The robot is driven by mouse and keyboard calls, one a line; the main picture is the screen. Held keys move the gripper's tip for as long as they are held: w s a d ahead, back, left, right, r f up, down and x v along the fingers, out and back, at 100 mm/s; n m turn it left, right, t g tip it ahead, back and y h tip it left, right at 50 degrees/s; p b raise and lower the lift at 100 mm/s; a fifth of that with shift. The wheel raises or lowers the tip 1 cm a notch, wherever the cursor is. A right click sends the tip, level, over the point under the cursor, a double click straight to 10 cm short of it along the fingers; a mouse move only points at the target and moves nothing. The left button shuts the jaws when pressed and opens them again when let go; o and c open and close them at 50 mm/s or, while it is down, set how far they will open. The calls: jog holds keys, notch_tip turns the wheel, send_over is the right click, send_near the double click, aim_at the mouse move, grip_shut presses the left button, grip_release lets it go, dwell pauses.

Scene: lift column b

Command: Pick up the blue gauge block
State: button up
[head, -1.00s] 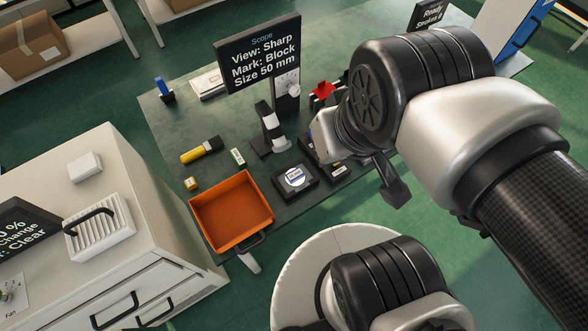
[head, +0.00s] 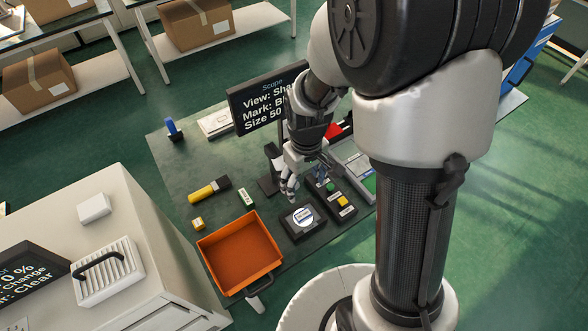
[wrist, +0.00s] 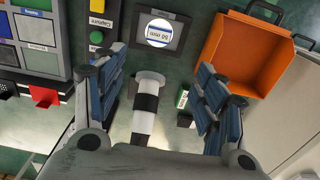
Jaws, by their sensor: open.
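A blue upright piece (head: 172,127) stands in a dark base at the far left of the green table in the head view. I cannot tell if it is the gauge block. A dark square stage (head: 303,220) carries a bright round disc with a blue band; in the wrist view the disc (wrist: 158,33) reads 50 mm. My gripper (head: 293,184) is above the table beside the scope, behind the stage. In the wrist view its blue-padded fingers (wrist: 160,85) are spread wide and empty. The black-and-white scope tube (wrist: 146,105) shows between them, apparently beyond the fingers.
An orange bin (head: 240,250) sits at the table's front left edge. A button box (head: 342,201) and a grey compartment tray (head: 352,160) lie right of the stage. The scope sign (head: 255,105) stands behind my gripper. A yellow-and-black torch (head: 208,190) and small green-and-white box (head: 246,198) lie left.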

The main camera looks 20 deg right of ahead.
jog(key=b, duration=0.4)
send_over(303, 214)
notch_tip(303, 214, down, 12)
jog(key=shift+s+a, duration=0.1)
jog(key=shift+f+b, duration=1.45)
jog(key=shift+f, duration=1.3)
jog(key=shift+r, duration=0.1)
jog(key=c, duration=1.3)
